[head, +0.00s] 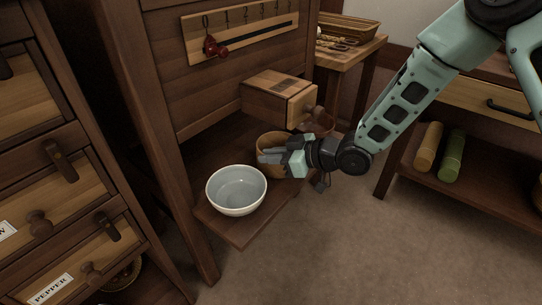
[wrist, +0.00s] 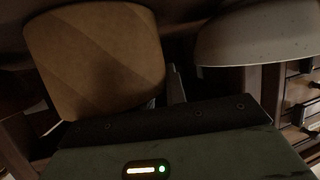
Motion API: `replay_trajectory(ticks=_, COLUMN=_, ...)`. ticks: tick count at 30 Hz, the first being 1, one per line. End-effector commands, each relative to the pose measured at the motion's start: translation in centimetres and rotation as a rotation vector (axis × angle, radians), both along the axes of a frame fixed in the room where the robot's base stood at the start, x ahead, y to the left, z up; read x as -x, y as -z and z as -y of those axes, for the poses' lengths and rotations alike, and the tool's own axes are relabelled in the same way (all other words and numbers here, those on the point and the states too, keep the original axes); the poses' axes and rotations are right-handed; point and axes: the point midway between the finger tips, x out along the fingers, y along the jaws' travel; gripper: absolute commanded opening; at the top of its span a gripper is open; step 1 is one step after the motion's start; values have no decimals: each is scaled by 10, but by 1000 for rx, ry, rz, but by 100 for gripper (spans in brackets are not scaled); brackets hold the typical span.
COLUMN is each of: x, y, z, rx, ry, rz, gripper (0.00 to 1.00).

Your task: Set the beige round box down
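The beige round box (head: 266,142) is at the lower shelf of the wooden stand in the head view, behind and partly covered by my gripper (head: 268,156). In the wrist view the box (wrist: 95,60) fills the upper left, with its edge against a grey finger. My gripper appears shut on the box's side; its other finger is hidden. I cannot tell whether the box's bottom touches the shelf.
A pale bowl (head: 236,190) stands on the shelf (head: 240,233) just left of the box, close by. A wooden drawer (head: 281,97) juts out above the box. The shelf's front corner is bare.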

Motion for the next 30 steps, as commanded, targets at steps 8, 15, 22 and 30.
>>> replay_trajectory(ticks=8, x=0, y=1, z=0, rx=0, ry=0, rz=0, gripper=36)
replay_trajectory(ticks=15, x=3, y=-6, z=7, rx=0, ry=2, rz=-2, gripper=36)
replay_trajectory(ticks=22, x=19, y=-25, z=45, rx=1, ry=4, rz=-2, gripper=36)
replay_trajectory(ticks=30, x=37, y=-41, z=88, rx=1, ry=4, rz=-1, gripper=36)
